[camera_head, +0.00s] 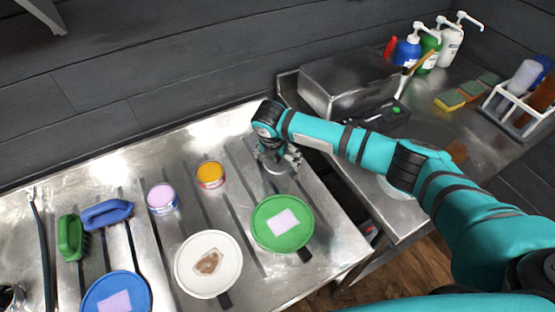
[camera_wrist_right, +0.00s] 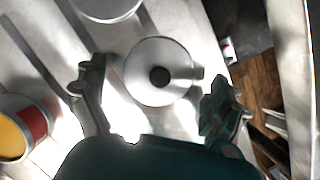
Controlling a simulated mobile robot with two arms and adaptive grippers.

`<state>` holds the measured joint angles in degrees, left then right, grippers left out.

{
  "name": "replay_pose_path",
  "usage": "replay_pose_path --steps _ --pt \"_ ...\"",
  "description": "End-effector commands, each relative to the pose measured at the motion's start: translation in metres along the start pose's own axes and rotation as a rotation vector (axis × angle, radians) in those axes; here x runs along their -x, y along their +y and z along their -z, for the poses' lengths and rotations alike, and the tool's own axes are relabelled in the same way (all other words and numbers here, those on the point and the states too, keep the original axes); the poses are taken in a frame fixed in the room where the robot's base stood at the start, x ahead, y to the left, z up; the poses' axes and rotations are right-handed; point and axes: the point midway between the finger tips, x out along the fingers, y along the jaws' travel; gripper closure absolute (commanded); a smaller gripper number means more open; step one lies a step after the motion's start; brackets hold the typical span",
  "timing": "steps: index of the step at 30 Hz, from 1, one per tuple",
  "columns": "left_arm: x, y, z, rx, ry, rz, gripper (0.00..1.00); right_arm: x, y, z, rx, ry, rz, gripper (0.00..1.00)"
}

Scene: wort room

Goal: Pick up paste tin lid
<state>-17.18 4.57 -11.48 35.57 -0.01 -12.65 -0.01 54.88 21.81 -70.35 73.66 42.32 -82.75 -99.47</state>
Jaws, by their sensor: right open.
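A round silvery lid with a dark central knob, which looks like the paste tin lid (camera_wrist_right: 142,82), lies flat on the metal surface in the right wrist view. In the head view it is mostly hidden under my right gripper (camera_head: 284,162). In the wrist view the fingers of my right gripper (camera_wrist_right: 155,90) are spread, one to each side of the lid, with nothing held. An open tin with orange-yellow contents (camera_head: 210,174) stands left of the gripper; a tin with lilac contents (camera_head: 162,198) stands farther left. My left gripper is not in view.
Green (camera_head: 270,238), white (camera_head: 192,281) and blue (camera_head: 98,300) round pans lie in front on the ribbed metal bench (camera_head: 232,128). A metal box (camera_head: 345,85) and pump bottles stand on the right counter.

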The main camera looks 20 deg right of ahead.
Motion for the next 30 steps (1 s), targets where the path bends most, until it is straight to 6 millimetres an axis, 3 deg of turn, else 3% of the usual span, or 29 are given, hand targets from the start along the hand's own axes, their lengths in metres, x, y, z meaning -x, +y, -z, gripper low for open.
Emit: replay_pose_path --steps 7,18,30 --pt "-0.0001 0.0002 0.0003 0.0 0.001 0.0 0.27 -0.0012 0.0005 0.0 0.001 -0.001 -0.002 0.05" --pt "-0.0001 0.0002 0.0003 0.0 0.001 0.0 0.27 -0.0008 0.0005 -0.0002 0.0 -0.001 -0.001 0.52" --pt "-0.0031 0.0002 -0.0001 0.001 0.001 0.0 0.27 0.0062 0.0009 -0.0026 0.0 -0.002 -0.003 0.53"
